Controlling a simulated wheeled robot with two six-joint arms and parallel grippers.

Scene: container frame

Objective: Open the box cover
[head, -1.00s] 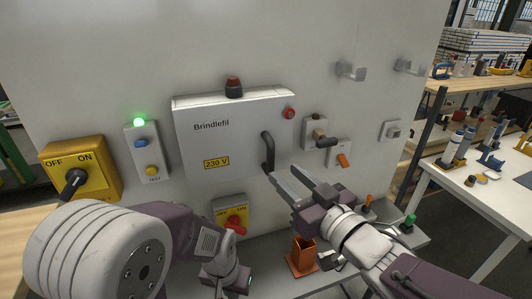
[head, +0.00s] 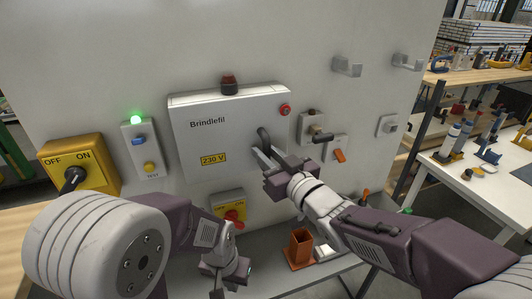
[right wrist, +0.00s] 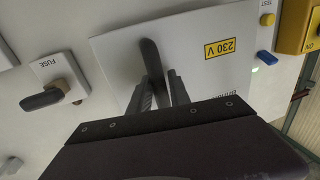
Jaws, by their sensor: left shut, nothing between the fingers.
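The box is a light grey cabinet with a cover (head: 225,140) marked "Brindlefil" and "230 V", fixed to the panel in the head view. The cover appears closed. Its dark curved handle (head: 263,134) is at the right side of the cover; it also shows in the right wrist view (right wrist: 150,58). My right gripper (head: 261,150) is at the handle, with one finger on each side of it. Whether the fingers press on it I cannot tell. My left gripper (head: 228,264) is low in front of the panel, shut and empty, its fingertips hard to make out.
A yellow OFF/ON switch (head: 77,165) is left of the cover, a yellow and red switch (head: 229,207) below it. The fuse knob (head: 320,136) and orange switch (head: 339,154) are close to its right. An orange holder (head: 299,247) stands on the shelf below.

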